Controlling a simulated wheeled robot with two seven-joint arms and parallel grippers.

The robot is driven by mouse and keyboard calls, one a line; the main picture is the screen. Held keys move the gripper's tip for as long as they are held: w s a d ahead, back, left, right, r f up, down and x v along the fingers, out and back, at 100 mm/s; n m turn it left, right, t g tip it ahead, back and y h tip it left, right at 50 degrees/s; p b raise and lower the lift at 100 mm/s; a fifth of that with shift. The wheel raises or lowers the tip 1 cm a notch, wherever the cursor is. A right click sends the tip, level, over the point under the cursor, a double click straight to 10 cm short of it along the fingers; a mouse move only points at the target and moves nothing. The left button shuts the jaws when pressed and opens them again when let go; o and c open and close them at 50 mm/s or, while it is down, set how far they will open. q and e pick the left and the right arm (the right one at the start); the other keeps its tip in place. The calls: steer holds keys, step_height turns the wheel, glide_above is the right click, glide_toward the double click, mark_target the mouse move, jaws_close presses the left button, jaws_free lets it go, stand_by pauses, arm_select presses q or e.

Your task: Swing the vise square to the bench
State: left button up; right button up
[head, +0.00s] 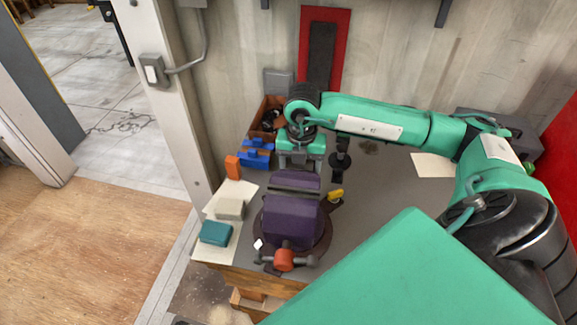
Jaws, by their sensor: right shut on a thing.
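The purple vise (290,215) stands on a dark round base (325,238) near the front left of the grey bench (375,200). Its grey screw handle with an orange hub (283,260) faces the front edge. The vise's long axis looks roughly at right angles to that edge, but I cannot tell exactly. A yellow-tipped part (336,195) sticks out at the base's right. My right gripper (299,167) reaches down at the vise's back end and is shut on it; the fingertips are partly hidden. My left gripper is out of view.
Left of the vise, a teal block (216,232) and a beige block (230,208) lie on pale sheets. An orange block (233,167), a blue object (256,153) and an open wooden box (259,132) stand farther back. A dark upright post (340,160) is close right of the gripper.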

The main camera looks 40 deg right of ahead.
steer(key=shift+s+d+m, duration=0.3)
steer(key=shift+m, duration=0.1)
steer(key=o, duration=1.4)
steer(key=shift+r, duration=0.1)
steer(key=shift+r+b, duration=0.35)
steer(key=shift+r, duration=0.05)
step_height(320, 180, up, 11)
steer(key=shift+f+b, duration=0.1)
steer(key=shift+b, duration=1.05)
steer(key=shift+r, duration=1)
